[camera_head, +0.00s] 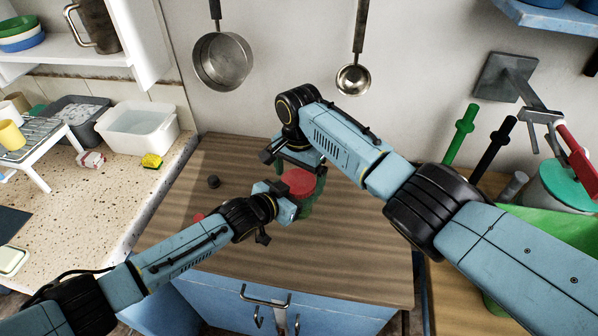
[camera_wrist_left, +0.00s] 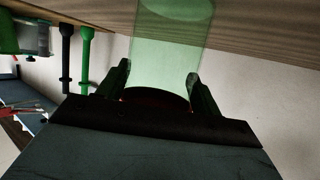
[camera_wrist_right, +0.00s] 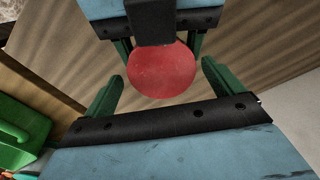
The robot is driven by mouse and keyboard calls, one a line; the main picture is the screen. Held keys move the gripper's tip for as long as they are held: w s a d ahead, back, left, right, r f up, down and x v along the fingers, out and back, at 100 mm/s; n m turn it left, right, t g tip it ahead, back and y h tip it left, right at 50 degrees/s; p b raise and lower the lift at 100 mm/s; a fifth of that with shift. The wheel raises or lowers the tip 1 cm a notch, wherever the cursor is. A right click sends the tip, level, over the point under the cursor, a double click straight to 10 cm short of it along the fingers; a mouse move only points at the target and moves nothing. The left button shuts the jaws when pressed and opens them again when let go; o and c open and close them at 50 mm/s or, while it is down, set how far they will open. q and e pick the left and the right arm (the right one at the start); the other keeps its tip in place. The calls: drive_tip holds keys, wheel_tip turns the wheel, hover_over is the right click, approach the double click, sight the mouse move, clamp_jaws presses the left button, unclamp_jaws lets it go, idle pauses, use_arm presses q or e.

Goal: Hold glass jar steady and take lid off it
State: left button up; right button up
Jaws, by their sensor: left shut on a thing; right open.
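The green glass jar (camera_head: 310,203) stands upright on the brown wooden top, with a round red lid (camera_head: 298,179) on it. My left gripper (camera_head: 291,203) is shut on the jar from the left. In the left wrist view, its fingers (camera_wrist_left: 160,72) lie on both sides of the jar's clear green glass (camera_wrist_left: 168,40), close to the dark lid end. My right gripper (camera_head: 297,163) is open by the lid, reaching in from above and behind. In the right wrist view, the lid (camera_wrist_right: 161,70) lies between its spread fingers, with visible gaps on both sides.
A small dark knob-like object (camera_head: 213,181) lies on the wooden top (camera_head: 350,270) left of the jar. A pan (camera_head: 222,62) and a ladle (camera_head: 353,80) hang on the wall behind. A green container (camera_head: 555,228) stands at the right. The front of the top is clear.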

drive_tip(key=c, duration=1)
drive_tip(key=n, duration=0.4)
drive_tip(key=shift+n, duration=0.4)
use_arm(q)
drive_tip(key=shift+a, duration=0.1)
use_arm(e)
drive_tip(key=n, duration=0.4)
drive_tip(key=shift+d, duration=0.15)
drive_tip(key=o, duration=1.1)
use_arm(q)
drive_tip(key=shift+d, duration=0.2)
use_arm(e)
drive_tip(key=shift+s+a, duration=0.1)
drive_tip(key=shift+a, duration=0.2)
